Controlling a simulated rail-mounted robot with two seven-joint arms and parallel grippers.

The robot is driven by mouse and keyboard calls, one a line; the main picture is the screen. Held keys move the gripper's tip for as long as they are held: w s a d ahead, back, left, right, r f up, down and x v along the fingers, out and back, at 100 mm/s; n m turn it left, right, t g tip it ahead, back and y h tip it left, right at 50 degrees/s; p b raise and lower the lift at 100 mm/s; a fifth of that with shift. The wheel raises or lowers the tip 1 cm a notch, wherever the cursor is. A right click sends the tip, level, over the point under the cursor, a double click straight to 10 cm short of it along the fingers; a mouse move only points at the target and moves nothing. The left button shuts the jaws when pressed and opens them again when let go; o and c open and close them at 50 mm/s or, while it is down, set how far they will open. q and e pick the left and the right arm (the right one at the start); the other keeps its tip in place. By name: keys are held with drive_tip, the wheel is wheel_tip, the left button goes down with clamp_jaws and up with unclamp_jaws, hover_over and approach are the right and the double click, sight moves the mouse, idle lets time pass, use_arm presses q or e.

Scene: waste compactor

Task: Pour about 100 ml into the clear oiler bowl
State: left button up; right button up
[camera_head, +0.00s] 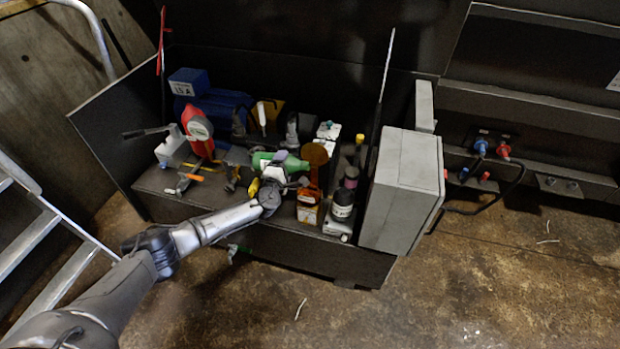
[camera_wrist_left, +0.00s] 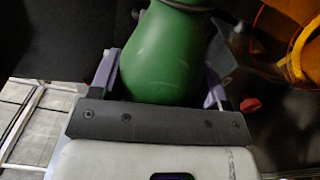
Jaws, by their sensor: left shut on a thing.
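My left gripper (camera_head: 273,180) is shut on a green bottle (camera_head: 292,164) above the crowded bench. The bottle looks tilted well over, lying nearly sideways in the head view. In the left wrist view the rounded green body of the bottle (camera_wrist_left: 160,62) sits between the two fingers of my left gripper (camera_wrist_left: 163,80). The bottle's mouth cannot be made out. An amber round part (camera_head: 316,154) stands just right of the bottle. I cannot pick out the clear oiler bowl for sure; the arm and bottle cover part of this area. My right gripper is not in view.
A dark-capped jar (camera_head: 343,204) and an orange box (camera_head: 308,211) stand right of the gripper. A grey cabinet (camera_head: 402,190) closes off the right. A ladder (camera_head: 30,240) is at far left.

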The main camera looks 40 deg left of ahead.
use_arm(q)
drive_tip(key=shift+p, duration=0.3)
drive_tip(key=shift+s+a+m, duration=0.1)
drive_tip(key=shift+a+m, duration=0.2)
drive_tip(key=shift+m, duration=0.1)
idle(0.4)
drive_tip(key=shift+p, duration=0.35)
idle(0.4)
drive_tip(key=shift+m, duration=0.4)
idle(0.3)
